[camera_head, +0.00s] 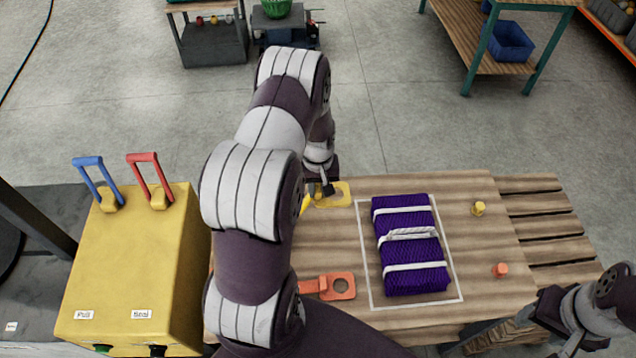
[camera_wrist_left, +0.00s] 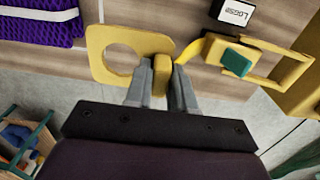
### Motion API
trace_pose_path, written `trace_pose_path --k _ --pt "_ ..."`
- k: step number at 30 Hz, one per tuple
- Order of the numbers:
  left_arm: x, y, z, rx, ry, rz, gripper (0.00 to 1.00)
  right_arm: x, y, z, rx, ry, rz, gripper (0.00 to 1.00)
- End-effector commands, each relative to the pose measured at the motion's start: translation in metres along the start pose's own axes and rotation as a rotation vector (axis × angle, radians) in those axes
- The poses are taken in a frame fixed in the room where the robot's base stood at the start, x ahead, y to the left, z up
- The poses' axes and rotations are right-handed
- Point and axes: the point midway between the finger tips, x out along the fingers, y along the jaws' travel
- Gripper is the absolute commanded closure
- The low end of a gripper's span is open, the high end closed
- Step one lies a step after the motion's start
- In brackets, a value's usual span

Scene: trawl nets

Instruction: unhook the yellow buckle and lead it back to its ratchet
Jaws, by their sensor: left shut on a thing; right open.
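The yellow buckle (camera_wrist_left: 105,52), a flat plate with a round hole, is at my left gripper (camera_wrist_left: 160,82). The gripper is shut on its raised tab. In the head view the buckle (camera_head: 338,196) is near the table's far left edge, partly hidden by my left arm. I cannot tell whether it touches the table. In the left wrist view a yellow strap (camera_wrist_left: 192,50) runs to the yellow ratchet (camera_wrist_left: 278,66) with a green part, right beside the buckle. The yellow peg (camera_head: 479,208) at right stands bare. My right gripper (camera_head: 478,338) is open at lower right.
A purple net bundle (camera_head: 408,282) with white bands lies inside a white outline. An orange buckle (camera_head: 341,287) lies at the front left, and an orange peg (camera_head: 501,270) stands at right. A yellow box (camera_head: 140,255) with blue and red handles stands left.

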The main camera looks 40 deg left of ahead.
Motion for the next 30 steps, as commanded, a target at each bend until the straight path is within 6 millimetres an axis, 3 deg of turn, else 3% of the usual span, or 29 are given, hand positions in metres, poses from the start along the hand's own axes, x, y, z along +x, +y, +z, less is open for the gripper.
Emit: trace_pose_path --k 1,18,24,30 --pt "0.015 -0.001 0.001 -0.001 0.0 0.0 1.0 0.013 0.0 0.002 0.0 0.0 0.0 0.47" --pt "0.107 -0.007 0.009 -0.007 -0.001 0.0 1.0 0.082 0.0 0.01 0.0 0.0 0.0 0.47" --pt "0.129 -0.005 0.01 -0.005 0.0 0.0 1.0 0.097 0.0 0.011 0.0 0.0 0.0 0.47" --pt "0.136 -0.005 0.01 -0.004 0.001 0.0 1.0 0.102 0.0 0.012 0.0 0.0 0.0 0.47"
